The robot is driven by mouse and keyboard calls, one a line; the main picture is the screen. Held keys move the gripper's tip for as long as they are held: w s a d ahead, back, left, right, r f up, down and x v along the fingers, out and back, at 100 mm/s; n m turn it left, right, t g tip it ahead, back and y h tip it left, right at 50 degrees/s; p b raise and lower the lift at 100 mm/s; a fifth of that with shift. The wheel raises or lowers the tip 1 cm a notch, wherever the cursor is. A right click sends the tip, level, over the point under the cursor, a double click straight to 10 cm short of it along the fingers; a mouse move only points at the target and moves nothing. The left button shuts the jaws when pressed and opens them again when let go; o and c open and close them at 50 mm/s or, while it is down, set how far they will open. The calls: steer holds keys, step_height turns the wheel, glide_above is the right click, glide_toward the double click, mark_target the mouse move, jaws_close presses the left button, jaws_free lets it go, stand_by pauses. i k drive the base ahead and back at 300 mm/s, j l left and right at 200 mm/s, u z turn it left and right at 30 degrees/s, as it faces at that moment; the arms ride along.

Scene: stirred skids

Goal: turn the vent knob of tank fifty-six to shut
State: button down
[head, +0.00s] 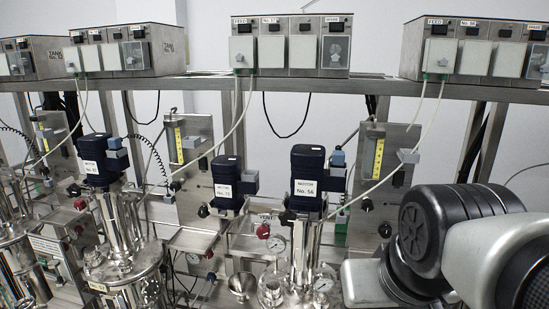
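The motor labelled No. 56 (307,172) stands upright on a shiny steel tank (306,245) right of centre. A red knob (263,231) sits just left of this tank, under a small plate (266,217) that seems to read VENT. The knob's exact setting is too small to tell. A round gauge (277,244) is beside the knob at its lower right. My arm fills the lower right of the head view, right of the tank. My gripper is not in view.
Similar tanks stand to the left, including one with a dark motor (97,160). A smaller motor (228,180) stands left of motor 56. A black knob (385,230) is on the panel at right. Pale hoses (235,125) hang from control boxes (291,45) on the shelf.

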mark_target(263, 232)
steer(key=k+j+z, duration=0.1)
steer(key=k+z, duration=0.6)
steer(key=z, duration=0.15)
